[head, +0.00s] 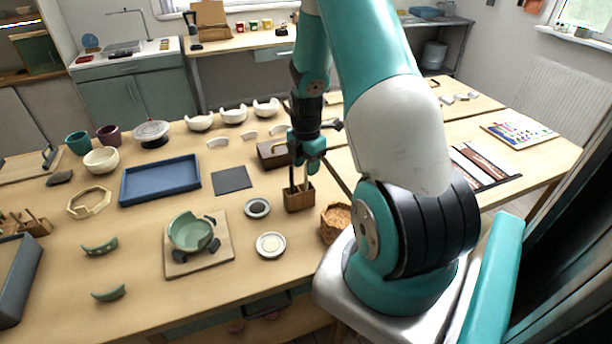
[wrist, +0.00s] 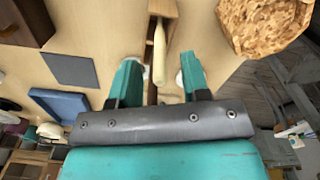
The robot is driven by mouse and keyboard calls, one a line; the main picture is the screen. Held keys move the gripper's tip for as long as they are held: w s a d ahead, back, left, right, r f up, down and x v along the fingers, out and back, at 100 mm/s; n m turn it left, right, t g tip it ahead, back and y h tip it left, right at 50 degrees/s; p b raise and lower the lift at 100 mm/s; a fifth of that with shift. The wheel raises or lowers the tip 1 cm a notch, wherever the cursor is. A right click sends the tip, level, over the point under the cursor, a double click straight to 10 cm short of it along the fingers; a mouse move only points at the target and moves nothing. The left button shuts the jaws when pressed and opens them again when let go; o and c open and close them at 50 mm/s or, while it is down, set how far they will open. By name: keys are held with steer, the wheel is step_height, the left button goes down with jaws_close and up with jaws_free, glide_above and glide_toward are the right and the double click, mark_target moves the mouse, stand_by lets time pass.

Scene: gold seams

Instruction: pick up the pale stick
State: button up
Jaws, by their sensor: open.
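The pale stick (wrist: 159,52) shows in the wrist view, one end at the small wooden holder (wrist: 163,7). Its near part reaches between the two teal fingers of my gripper (wrist: 160,80). The fingers are apart, with a gap on each side of the stick. In the head view my gripper (head: 306,161) points down just above the wooden holder (head: 299,201). Thin sticks show between the gripper and the holder there, but I cannot tell which one is pale.
A cork-coloured basket (head: 334,226) stands right of the holder, close to my arm. A brown box (head: 270,155) is behind left. A dark square (head: 231,181), a blue tray (head: 142,196) and a green bowl (head: 187,233) on a board lie further left.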

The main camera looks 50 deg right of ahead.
steer(key=shift+f, duration=0.5)
steer(key=shift+c, duration=0.2)
jaws_close()
